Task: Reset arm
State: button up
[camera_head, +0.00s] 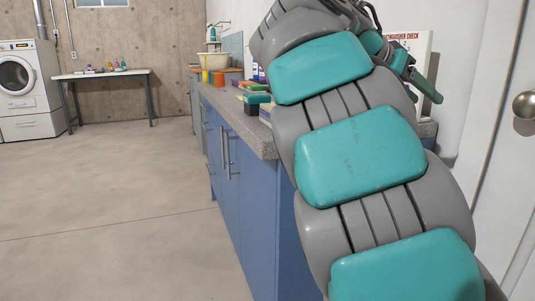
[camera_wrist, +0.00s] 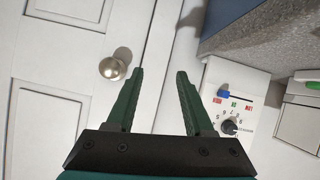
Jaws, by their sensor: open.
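My arm rises through the right half of the head view, in grey and teal segments, and hides part of the counter and wall behind it. My gripper (camera_wrist: 155,100) shows in the wrist view with its two dark green fingers spread apart and nothing between them. In the head view a green finger of it shows near the top right, beside the wall. In the wrist view the fingers stand in front of a white door and its frame, with a white panel bearing a dial (camera_wrist: 229,127) to their right.
A white door with a round knob (camera_head: 525,104) is at the right. A washer (camera_head: 17,75) and a small table (camera_head: 100,75) stand far left. The left floor is clear.

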jog(key=s+f+n+g+y+p, duration=0.1)
jog(key=s+f+n+y+p, duration=0.15)
jog(key=s+f, duration=0.5)
jog(key=s+f+n+g+y+p, duration=0.1)
jog(key=s+f+n+y, duration=0.25)
jog(key=f, duration=0.75)
jog(key=s+a+f+n+g+y+p, duration=0.1)
jog(key=s+a+f+n+y, duration=0.2)
jog(key=s+a+f, duration=0.3)
jog(key=s+a+f+n+g+y+p, duration=0.1)
jog(key=s+a+f+n+g+y, duration=0.1)
jog(key=s+a+f, duration=0.5)
jog(key=s+f+n, duration=0.1)
jog(key=s+f, duration=0.4)
jog(key=s, duration=0.3)
jog(key=shift+s+a+f+g+y+p, duration=0.2)
jog(key=shift+s+g+y+p, duration=0.1)
jog(key=shift+s+y+p, duration=0.1)
jog(key=shift+o, duration=0.3)
